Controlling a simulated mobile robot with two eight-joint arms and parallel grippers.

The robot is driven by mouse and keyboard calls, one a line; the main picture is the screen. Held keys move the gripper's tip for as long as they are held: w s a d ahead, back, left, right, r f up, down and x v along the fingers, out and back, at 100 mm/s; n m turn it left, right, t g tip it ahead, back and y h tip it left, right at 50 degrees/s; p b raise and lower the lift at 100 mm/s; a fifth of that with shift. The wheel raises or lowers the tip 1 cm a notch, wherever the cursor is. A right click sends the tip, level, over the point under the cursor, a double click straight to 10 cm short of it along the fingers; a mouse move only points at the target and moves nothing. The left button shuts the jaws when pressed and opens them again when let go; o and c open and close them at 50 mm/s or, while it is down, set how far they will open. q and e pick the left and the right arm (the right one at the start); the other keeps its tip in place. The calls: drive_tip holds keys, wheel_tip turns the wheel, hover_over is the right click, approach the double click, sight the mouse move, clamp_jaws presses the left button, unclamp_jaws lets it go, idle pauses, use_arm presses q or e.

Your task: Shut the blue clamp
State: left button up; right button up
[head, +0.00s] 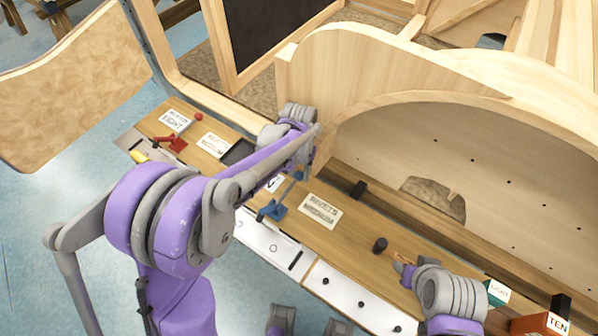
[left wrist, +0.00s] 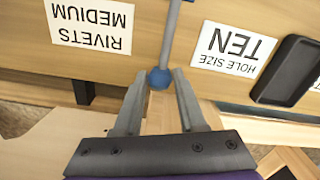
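The blue clamp (head: 272,209) stands on the wooden ledge, left of the RIVETS MEDIUM label. Its grey lever runs up and away from the blue base, leaning towards the body frame. In the left wrist view the lever ends in a blue ball knob (left wrist: 160,77). My left gripper (head: 302,170) is at that knob. In the left wrist view its two fingers are apart (left wrist: 161,80), with the knob between or just beyond the tips; I cannot tell whether they touch it.
A red clamp (head: 171,143) stands further left on the ledge. A black tray (left wrist: 287,70) lies by the HOLE SIZE TEN label (left wrist: 234,48). A dark cylinder (head: 380,245) stands near my right gripper. The curved wooden body frame (head: 400,80) rises behind the ledge.

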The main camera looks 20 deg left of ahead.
use_arm(q)
clamp_jaws()
idle(1.0)
